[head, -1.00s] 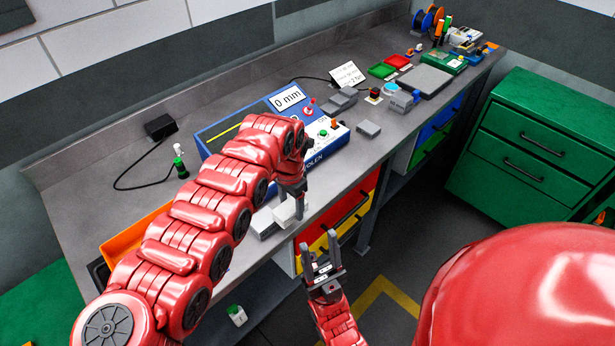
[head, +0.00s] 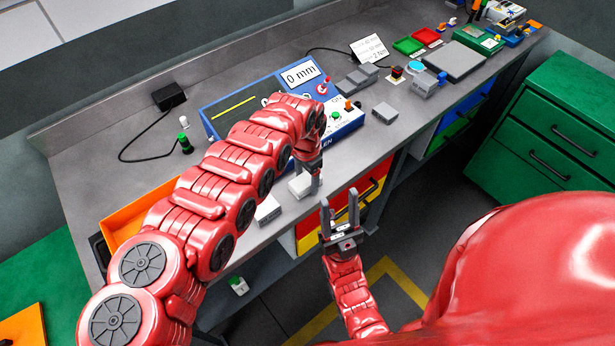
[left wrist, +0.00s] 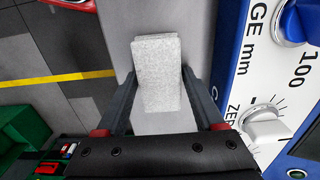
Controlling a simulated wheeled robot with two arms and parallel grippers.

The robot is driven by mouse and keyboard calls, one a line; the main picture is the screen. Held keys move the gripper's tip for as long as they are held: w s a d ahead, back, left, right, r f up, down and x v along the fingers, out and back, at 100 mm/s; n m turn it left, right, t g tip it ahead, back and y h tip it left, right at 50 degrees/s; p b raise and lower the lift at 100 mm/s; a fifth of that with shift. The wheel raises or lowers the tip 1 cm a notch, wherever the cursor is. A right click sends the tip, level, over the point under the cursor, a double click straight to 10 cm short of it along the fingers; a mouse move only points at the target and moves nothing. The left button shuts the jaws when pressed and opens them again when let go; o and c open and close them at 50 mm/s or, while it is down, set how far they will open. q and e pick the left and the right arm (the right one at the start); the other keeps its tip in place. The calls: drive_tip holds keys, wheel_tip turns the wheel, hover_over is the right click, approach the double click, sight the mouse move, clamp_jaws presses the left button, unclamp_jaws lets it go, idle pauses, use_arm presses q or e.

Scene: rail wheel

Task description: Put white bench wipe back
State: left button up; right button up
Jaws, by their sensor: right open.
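The white bench wipe (head: 301,186) is a small pale folded pad near the bench's front edge, partly hidden by my left gripper. In the left wrist view, the speckled wipe (left wrist: 158,75) lies between the two dark fingers, which press on its sides. My left gripper (head: 314,182) is shut on the wipe, in front of the blue measuring device (head: 345,122). My right gripper (head: 340,207) is open and empty, in front of the bench beside the red and yellow drawers.
A small grey-white box (head: 267,208) stands left of the wipe at the bench edge. An orange tray (head: 130,222) is at the left. A grey block (head: 385,112) sits right of the device. Green and red trays (head: 408,45) are farther back. A green cabinet (head: 555,125) stands right.

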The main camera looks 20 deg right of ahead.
sight(307, 179)
use_arm(q)
drive_tip(key=shift+o, duration=1.2)
drive_tip(key=shift+s+a+r, duration=0.1)
drive_tip(key=shift+a, duration=0.05)
wheel_tip(307, 179, up, 12)
drive_tip(key=b, duration=0.4)
drive_tip(key=shift+b, duration=0.4)
